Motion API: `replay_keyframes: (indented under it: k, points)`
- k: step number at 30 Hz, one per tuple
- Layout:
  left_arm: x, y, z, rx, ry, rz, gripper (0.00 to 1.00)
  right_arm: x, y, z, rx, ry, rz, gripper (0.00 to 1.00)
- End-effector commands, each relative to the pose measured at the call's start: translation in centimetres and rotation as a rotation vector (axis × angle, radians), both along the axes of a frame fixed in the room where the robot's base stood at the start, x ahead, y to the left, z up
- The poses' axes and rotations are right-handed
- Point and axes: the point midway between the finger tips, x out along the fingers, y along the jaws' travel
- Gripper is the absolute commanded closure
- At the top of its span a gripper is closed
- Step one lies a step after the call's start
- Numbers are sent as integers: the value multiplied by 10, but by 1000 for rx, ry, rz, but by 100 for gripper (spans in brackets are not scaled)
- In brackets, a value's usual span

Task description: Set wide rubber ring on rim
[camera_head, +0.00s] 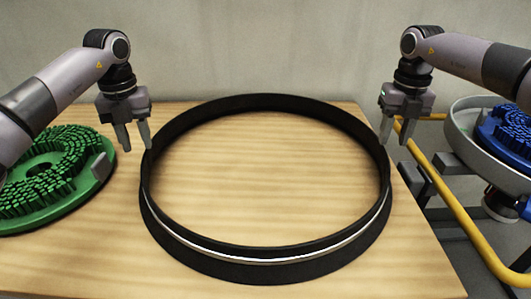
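A wide black ring (265,268) lies flat on the wooden table, with a thin bright line running along its near side. My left gripper (137,146) points down just outside the ring's left side, with its fingers apart and nothing between them. My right gripper (393,141) points down at the ring's right side, close to its upper edge, with its fingers apart. I cannot tell whether either gripper touches the ring. A pale round rim (458,128) shows at the right, partly cut off by the picture edge and under my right arm.
A green round brush (97,182) lies at the left. A blue brush (510,128) sits within the pale rim. Yellow bars (455,205) run past the table's right edge. A plain wall stands behind.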

Motion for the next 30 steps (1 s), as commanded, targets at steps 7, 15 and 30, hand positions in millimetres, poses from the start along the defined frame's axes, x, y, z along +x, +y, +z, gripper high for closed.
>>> replay_keyframes:
  k: [7, 15, 30]
  points:
    - [-1, 0, -14, -2, 4, -2, 64, 0, 1, -14, 2, 2, 2, 64]
    - [-1, -1, -53, -3, 2, -2, 64, 0, 1, -53, 3, 3, 1, 64]
    - [0, -1, -72, -4, 0, -3, 64, 0, 1, -72, 4, -1, 2, 64]
